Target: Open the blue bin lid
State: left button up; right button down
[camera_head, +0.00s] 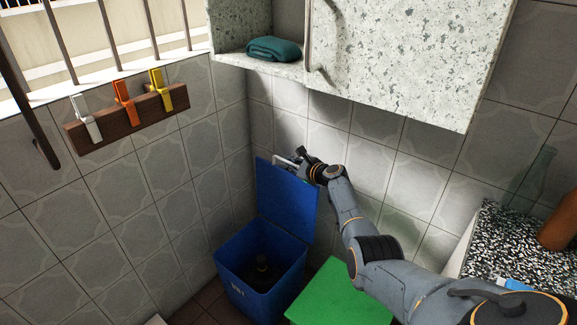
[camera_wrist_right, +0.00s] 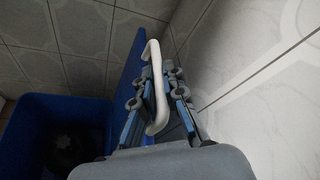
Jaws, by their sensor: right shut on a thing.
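The blue bin (camera_head: 262,272) stands on the floor in the corner of the tiled walls. Its blue lid (camera_head: 286,200) is raised and stands nearly upright at the back of the bin. A dark object lies inside the open bin. My right gripper (camera_head: 301,163) is at the top edge of the lid. In the right wrist view my right gripper (camera_wrist_right: 161,95) is shut on the white lid handle (camera_wrist_right: 155,75), which passes between its fingers. The open bin (camera_wrist_right: 55,130) shows at the left there. My left gripper is not in view.
A green surface (camera_head: 335,295) is right of the bin, under my right arm. A speckled wall cabinet (camera_head: 400,60) hangs above, with a teal cloth (camera_head: 273,48) on its shelf. A speckled counter (camera_head: 510,240) with bottles is at the right.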

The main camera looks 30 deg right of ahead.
jog(key=c, duration=1.4)
grip_release()
jog(key=shift+v, duration=3.8)
